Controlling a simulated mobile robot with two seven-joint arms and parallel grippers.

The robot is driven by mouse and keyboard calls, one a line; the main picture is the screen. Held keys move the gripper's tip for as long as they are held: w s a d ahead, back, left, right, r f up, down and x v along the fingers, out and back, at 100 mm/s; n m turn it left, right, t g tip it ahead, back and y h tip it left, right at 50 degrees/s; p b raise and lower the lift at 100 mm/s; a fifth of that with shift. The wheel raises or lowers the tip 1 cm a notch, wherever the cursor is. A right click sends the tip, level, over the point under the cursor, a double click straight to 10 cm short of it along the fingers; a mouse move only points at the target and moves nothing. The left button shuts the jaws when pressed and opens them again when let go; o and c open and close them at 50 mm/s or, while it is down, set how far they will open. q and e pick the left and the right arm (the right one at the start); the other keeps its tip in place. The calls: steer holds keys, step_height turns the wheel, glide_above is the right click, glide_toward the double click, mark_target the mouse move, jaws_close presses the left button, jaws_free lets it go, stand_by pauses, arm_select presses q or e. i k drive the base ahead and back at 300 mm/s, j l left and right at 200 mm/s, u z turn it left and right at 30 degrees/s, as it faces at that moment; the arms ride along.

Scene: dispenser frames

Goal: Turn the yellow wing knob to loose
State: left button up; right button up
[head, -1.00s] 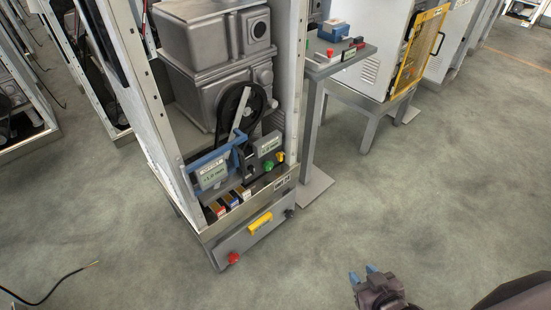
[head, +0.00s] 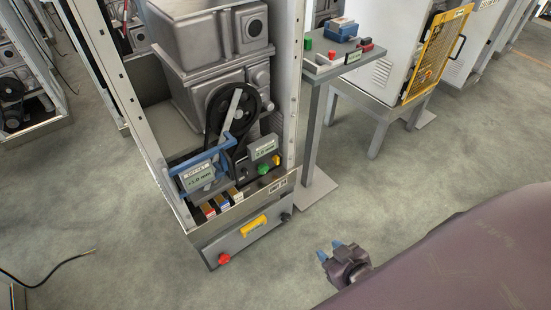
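Two yellow parts show on the machine frame in the head view. One is a small knob (head: 276,160) beside a green knob (head: 263,169), above the base. The other is a larger, elongated piece (head: 253,225) on the grey front panel. Both are too small for me to tell wing shape or turn position. My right gripper (head: 330,250) is at the lower right, its two blue fingertips apart with nothing between them. It is away from both yellow parts, to their right and nearer to me in the picture. My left gripper is out of view.
A red knob (head: 223,258) sits on the front panel. Two displays (head: 199,177), a blue handle, a black pulley (head: 234,107) and white uprights surround the opening. A small stand (head: 325,75) is at the right. The floor (head: 340,200) around my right gripper is clear.

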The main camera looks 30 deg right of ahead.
mark_target(277, 157)
steer(key=l+u, duration=0.2)
steer(key=l, duration=0.7)
steer(key=k+l+u, duration=0.15)
steer(key=l, duration=1.6)
steer(key=k+l, duration=0.15)
steer(key=l, duration=0.75)
steer(key=l+u, duration=0.1)
steer(key=l, duration=0.8)
steer(key=i+l, duration=0.35)
steer(key=l, duration=0.25)
